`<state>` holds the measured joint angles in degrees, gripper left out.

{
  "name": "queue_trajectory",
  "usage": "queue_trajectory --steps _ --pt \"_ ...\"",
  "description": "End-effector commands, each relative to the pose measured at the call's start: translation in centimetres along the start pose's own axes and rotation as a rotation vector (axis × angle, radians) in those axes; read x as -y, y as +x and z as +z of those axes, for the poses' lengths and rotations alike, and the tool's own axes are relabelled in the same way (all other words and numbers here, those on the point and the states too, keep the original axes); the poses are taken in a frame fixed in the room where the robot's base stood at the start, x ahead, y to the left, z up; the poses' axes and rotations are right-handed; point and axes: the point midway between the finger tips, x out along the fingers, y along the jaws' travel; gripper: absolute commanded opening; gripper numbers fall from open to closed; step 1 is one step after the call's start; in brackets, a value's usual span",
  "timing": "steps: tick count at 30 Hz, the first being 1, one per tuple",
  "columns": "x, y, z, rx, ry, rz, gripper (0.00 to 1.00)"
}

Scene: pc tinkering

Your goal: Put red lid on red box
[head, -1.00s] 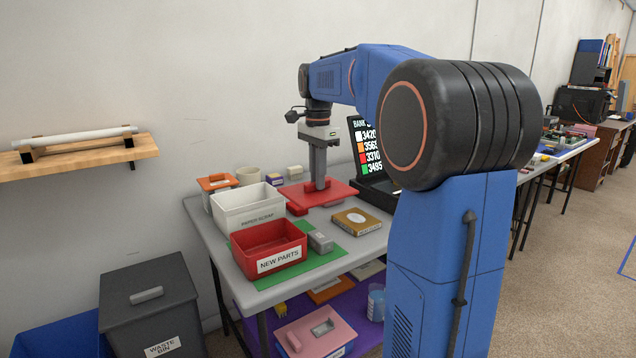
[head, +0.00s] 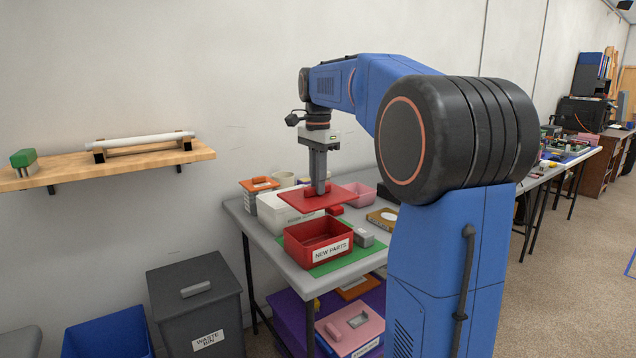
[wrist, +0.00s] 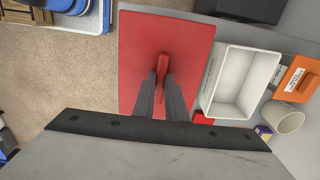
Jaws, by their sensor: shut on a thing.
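The red lid (head: 344,196) is a flat plate with a raised handle. My gripper (head: 319,191) is shut on that handle and holds the lid level above the table. In the wrist view, my fingers (wrist: 161,92) pinch the handle in the middle of the lid (wrist: 150,40). The red box (head: 296,244), labelled NEW PARTS, stands open on a green mat at the front of the table. In the head view, the lid is behind and above the box, partly over the white box. The red box does not clearly show in the wrist view.
The white box (head: 270,216) stands behind the red box, under the lid's left side. An orange-lidded box (head: 259,184), a cream cup, a pink bin (head: 359,195), a small grey block (head: 364,239) and a brown box (head: 383,217) are nearby. A grey waste bin (head: 193,290) stands beside the table.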

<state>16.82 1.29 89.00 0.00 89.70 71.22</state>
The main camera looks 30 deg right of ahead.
Motion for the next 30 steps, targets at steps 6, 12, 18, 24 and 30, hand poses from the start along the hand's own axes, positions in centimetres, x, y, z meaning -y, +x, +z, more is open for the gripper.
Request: queue_trajectory --steps 6,12,18,24,30 --pt "0.0 1.2 0.0 0.001 0.000 0.001 0.00" --pt "0.0 3.1 0.0 0.000 0.000 0.001 0.00" --pt "0.0 5.1 0.0 0.000 0.000 0.001 0.00" --pt "0.0 6.7 0.0 0.000 0.000 0.001 0.00" --pt "0.0 7.5 0.0 0.000 0.000 0.000 0.00"
